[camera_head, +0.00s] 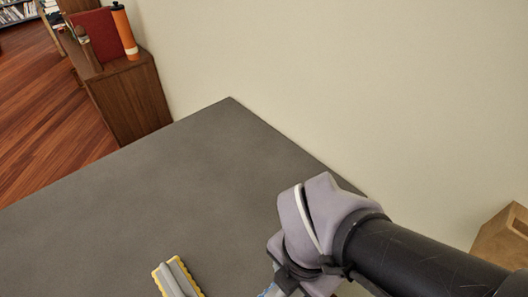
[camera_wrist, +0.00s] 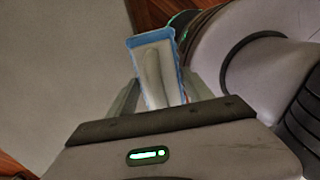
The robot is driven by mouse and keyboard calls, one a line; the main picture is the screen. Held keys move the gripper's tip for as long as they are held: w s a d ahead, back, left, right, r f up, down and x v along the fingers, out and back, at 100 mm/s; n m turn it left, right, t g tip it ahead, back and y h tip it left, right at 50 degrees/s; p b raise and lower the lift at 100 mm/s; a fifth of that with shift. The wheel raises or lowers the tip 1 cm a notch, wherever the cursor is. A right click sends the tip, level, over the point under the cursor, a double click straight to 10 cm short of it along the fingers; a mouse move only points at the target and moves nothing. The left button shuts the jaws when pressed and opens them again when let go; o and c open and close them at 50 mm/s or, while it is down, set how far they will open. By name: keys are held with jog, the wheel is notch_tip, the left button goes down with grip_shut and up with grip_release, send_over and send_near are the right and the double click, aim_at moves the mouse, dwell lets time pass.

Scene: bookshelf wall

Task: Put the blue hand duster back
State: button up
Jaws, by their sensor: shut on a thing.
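The blue hand duster (camera_wrist: 154,68) has a blue rim around a pale grey face with a raised grip. My gripper (camera_wrist: 162,92) is shut on it in the wrist view, with the duster standing out beyond the fingers. In the head view only a small blue bit of the duster (camera_head: 268,292) shows at the bottom edge, beside my wrist. The rest of it and my fingers are cut off or hidden there.
A yellow-rimmed duster (camera_head: 178,280) lies on the dark grey tabletop (camera_head: 190,180) at the front. The tabletop behind it is clear. A wooden cabinet (camera_head: 133,100) with an orange bottle (camera_head: 125,32) stands far left. A wooden box (camera_head: 505,238) is at right.

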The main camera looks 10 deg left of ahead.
jog(key=shift+w+a+f+p, duration=0.15)
jog(key=shift+a+p, duration=0.15)
jog(key=shift+p, duration=0.15)
jog(key=w+p, duration=0.1)
jog(key=p, duration=0.2)
jog(key=w+a+p, duration=0.1)
jog(key=p, duration=0.2)
jog(key=w+a+r+p, duration=0.1)
jog(key=p, duration=0.2)
jog(key=shift+w+a, duration=0.15)
jog(key=shift+w, duration=0.1)
jog(key=w+a+f+b, duration=0.2)
jog(key=w, duration=0.1)
jog(key=shift+b, duration=0.3)
jog(key=b, duration=0.1)
send_over(259, 234)
jog(key=shift+f, duration=0.4)
notch_tip(259, 234, down, 3)
jog(key=shift+f+b, duration=0.15)
jog(key=shift+b, duration=1.1)
jog(key=shift+w+f, duration=0.1)
jog(key=shift+f, duration=0.1)
jog(key=shift+c, duration=0.8)
jog(key=shift+r, duration=0.15)
jog(key=o, duration=1.7)
